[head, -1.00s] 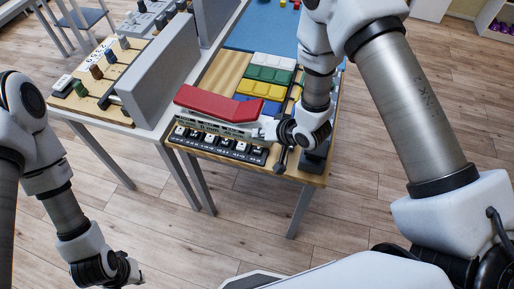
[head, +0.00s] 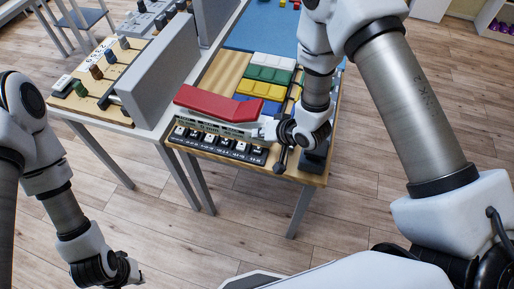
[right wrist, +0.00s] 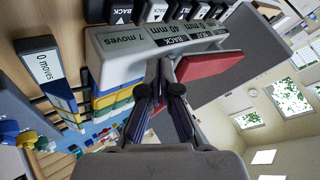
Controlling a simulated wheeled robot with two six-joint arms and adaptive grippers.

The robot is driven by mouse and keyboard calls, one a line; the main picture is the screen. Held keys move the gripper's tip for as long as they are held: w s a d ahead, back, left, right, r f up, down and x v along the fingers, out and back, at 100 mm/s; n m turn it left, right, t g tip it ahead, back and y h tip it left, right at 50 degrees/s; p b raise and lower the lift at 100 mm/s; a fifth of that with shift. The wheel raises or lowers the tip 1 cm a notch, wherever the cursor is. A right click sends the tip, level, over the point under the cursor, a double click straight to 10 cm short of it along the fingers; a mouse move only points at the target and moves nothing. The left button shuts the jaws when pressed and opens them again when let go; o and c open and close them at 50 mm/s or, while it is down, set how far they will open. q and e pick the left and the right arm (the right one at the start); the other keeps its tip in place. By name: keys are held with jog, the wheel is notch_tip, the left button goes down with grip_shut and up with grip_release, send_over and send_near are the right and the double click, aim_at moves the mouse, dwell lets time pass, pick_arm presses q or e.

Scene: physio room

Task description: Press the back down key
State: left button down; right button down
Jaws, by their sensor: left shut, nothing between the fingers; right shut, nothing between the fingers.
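A row of black and white keys (head: 220,145) lies along the front edge of the wooden board; which is the back down key cannot be read in the head view. In the right wrist view several keys (right wrist: 155,11) with arrows and words line the top edge. A pale panel (right wrist: 125,58) there reads "40 mm" and "BACK". My right gripper (right wrist: 166,70) is shut and empty, its fingertips close to the panel and a red part; contact cannot be told. The fingertips are hard to make out in the head view. My left gripper (head: 130,278) is shut and empty at the lower left, away from the table.
A red cushion-like top (head: 215,103) stands just behind the keys. White, green, yellow and blue blocks (head: 268,75) lie behind it. A grey divider (head: 165,75) separates this board from another board (head: 95,78) at the left. Floor is clear in front.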

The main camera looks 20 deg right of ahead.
dwell(0.3)
notch_tip(320, 180, up, 4)
jog(key=p, duration=0.4)
send_over(259, 150)
notch_tip(259, 150, down, 8)
jog(key=b, duration=0.7)
jog(key=shift+f+b, duration=0.1)
jog(key=shift+b, duration=0.2)
jog(key=shift+s+f, duration=0.1)
jog(key=shift+f, duration=0.3)
jog(key=shift+f+b, duration=0.15)
jog(key=shift+b, duration=0.15)
jog(key=shift+f, duration=0.3)
